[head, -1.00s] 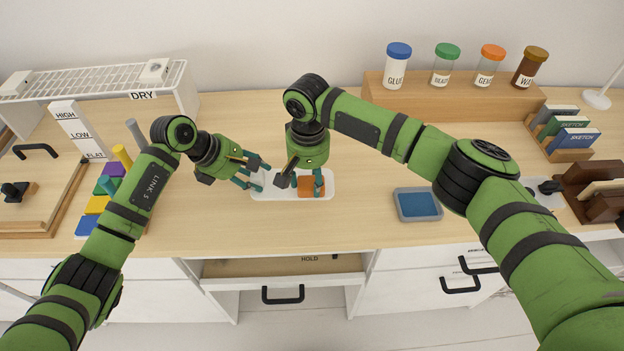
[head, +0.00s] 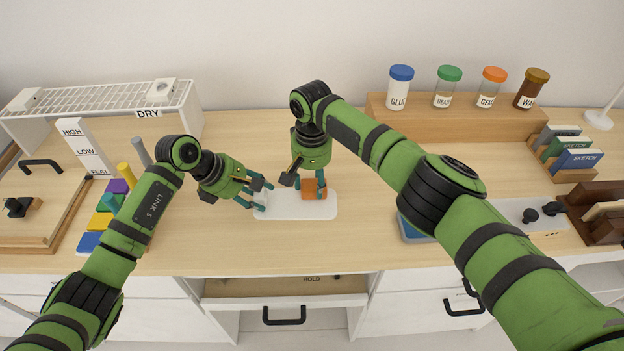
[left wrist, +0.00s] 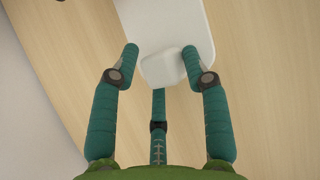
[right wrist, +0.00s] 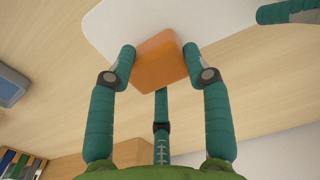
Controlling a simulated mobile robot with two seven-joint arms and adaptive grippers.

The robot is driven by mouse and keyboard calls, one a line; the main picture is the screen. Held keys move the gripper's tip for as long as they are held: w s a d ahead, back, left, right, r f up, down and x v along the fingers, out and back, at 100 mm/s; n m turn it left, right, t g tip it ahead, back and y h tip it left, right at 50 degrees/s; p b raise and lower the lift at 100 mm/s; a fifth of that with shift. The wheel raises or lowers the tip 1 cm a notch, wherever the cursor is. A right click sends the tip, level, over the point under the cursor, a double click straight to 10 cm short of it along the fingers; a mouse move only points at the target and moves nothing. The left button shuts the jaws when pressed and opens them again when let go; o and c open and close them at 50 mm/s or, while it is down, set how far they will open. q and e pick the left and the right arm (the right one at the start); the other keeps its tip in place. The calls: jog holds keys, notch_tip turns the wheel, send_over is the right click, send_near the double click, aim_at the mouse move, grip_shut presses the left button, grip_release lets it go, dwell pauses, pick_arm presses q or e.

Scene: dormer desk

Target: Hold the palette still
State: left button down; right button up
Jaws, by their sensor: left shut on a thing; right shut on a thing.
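The white palette (head: 300,211) lies flat on the desk, a long rounded plate. My left gripper (head: 258,196) is at its left end, shut on a small white raised block (left wrist: 162,70) there that looks like part of the palette. My right gripper (head: 309,189) is shut on an orange block (head: 315,194), which also shows between its fingers in the right wrist view (right wrist: 159,60). The block overlaps the palette's far edge near the right end. I cannot tell whether it touches the palette or is held just above. The fingers hide parts of both blocks.
A blue tray (head: 408,234) is mostly hidden behind my right arm. Colored blocks (head: 98,222) and a tilted frame (head: 68,225) are at the left, a white drying rack (head: 190,100) behind. Jars (head: 398,92) stand on a wooden shelf at the back. Desk in front of the palette is clear.

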pick_arm(q)
jog(key=shift+s+a+f, duration=0.1)
jog(key=shift+s+f, duration=0.05)
jog(key=shift+f, duration=0.2)
pick_arm(e)
jog(key=shift+s+a, duration=0.15)
jog(key=shift+s, duration=3.2)
notch_tip(320, 180, up, 8)
pick_arm(q)
jog(key=c, duration=0.5)
grip_release()
jog(key=shift+c, duration=0.2)
pick_arm(e)
jog(key=shift+w, duration=0.15)
pick_arm(q)
jog(key=shift+r, duration=0.2)
jog(key=v, duration=1.1)
jog(key=shift+a+r, duration=0.15)
jog(key=shift+r, duration=0.25)
